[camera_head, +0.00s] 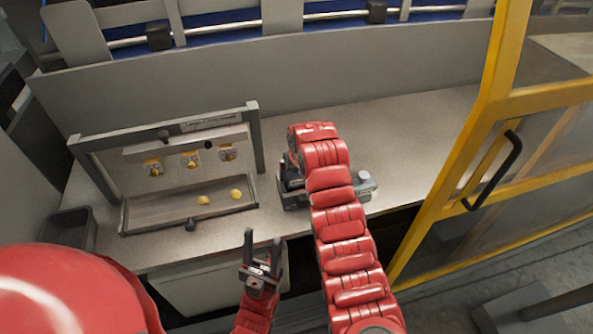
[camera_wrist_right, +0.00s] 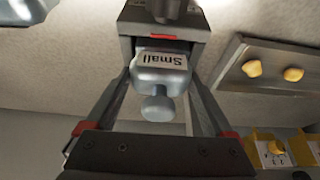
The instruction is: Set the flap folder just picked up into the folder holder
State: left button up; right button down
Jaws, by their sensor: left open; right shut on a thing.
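The flap folder (camera_wrist_right: 160,77), a light grey block with a "Small" label and a round knob, is between the fingers of my right gripper (camera_wrist_right: 162,92) in the right wrist view. Its far end is at the mouth of a dark grey housing with a red mark, which looks like the folder holder (camera_wrist_right: 128,25). I cannot tell how deep it sits. In the head view my right arm hides most of this spot; grey parts (camera_head: 365,184) show beside it on the bench. My left gripper (camera_head: 262,246) is open and empty, in front of the bench edge.
A yellow-framed door (camera_head: 440,205) bounds the right side.

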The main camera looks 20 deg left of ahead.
aim_at(299, 176)
jog(key=shift+f, duration=0.2)
grip_release()
jog(key=shift+r, duration=0.15)
jog(key=shift+r, duration=0.1)
jog(key=b+v, duration=0.2)
jog(key=v, duration=0.3)
jog(key=shift+w, duration=0.1)
jog(key=p+v, duration=0.3)
jog(key=v, duration=0.4)
